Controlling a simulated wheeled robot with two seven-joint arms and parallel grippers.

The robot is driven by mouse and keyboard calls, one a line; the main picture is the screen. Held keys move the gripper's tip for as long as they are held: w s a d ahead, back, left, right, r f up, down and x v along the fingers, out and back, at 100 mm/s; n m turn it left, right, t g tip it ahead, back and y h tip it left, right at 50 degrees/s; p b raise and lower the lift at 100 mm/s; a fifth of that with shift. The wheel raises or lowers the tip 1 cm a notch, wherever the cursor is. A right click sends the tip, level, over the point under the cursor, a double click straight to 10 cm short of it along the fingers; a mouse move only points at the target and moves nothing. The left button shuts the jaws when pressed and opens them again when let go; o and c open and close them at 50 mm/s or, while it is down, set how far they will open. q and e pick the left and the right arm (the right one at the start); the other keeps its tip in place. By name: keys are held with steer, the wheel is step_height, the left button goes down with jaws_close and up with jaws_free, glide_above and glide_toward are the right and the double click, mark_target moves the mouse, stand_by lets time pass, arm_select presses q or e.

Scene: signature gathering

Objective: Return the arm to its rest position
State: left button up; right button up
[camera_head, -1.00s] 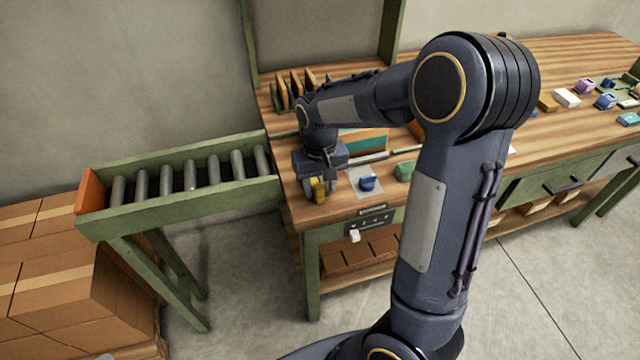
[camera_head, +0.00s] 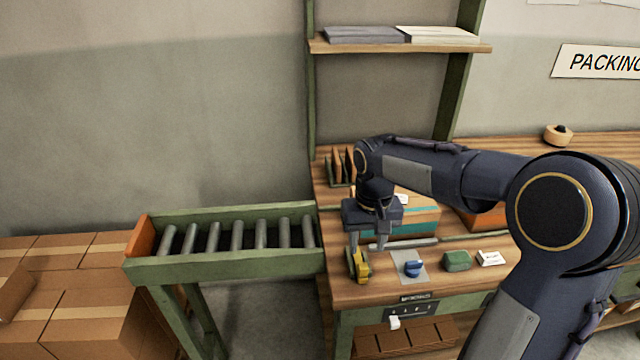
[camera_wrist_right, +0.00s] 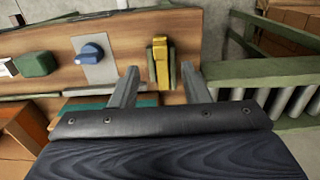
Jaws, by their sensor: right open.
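My right arm reaches in from the right in the head view. My right gripper (camera_head: 366,242) points down over the left end of the wooden bench (camera_head: 345,293). It is open and empty. A yellow tool-like object (camera_head: 361,266) stands on the bench just below the fingertips. In the right wrist view the same yellow object (camera_wrist_right: 161,62) shows between and beyond the two spread fingers (camera_wrist_right: 160,72); I cannot tell whether they touch it. My left gripper is not in view.
A blue object (camera_head: 413,269) on a grey plate, a green block (camera_head: 457,260) and a white card (camera_head: 491,258) lie right of the gripper. Books or boxes (camera_head: 420,217) stand behind it. A roller conveyor (camera_head: 225,266) adjoins the bench's left end. Cartons (camera_head: 85,318) are stacked at far left.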

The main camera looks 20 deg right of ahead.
steer(key=s+a+t+y, duration=0.2)
steer(key=s+a, duration=0.1)
steer(key=s, duration=0.7)
steer(key=s+a+r+n+t+y, duration=0.1)
steer(key=s+a+t, duration=0.2)
steer(key=s, duration=0.6)
steer(key=shift+s+a+r+t+y, duration=0.3)
steer(key=shift+s+a+y, duration=0.1)
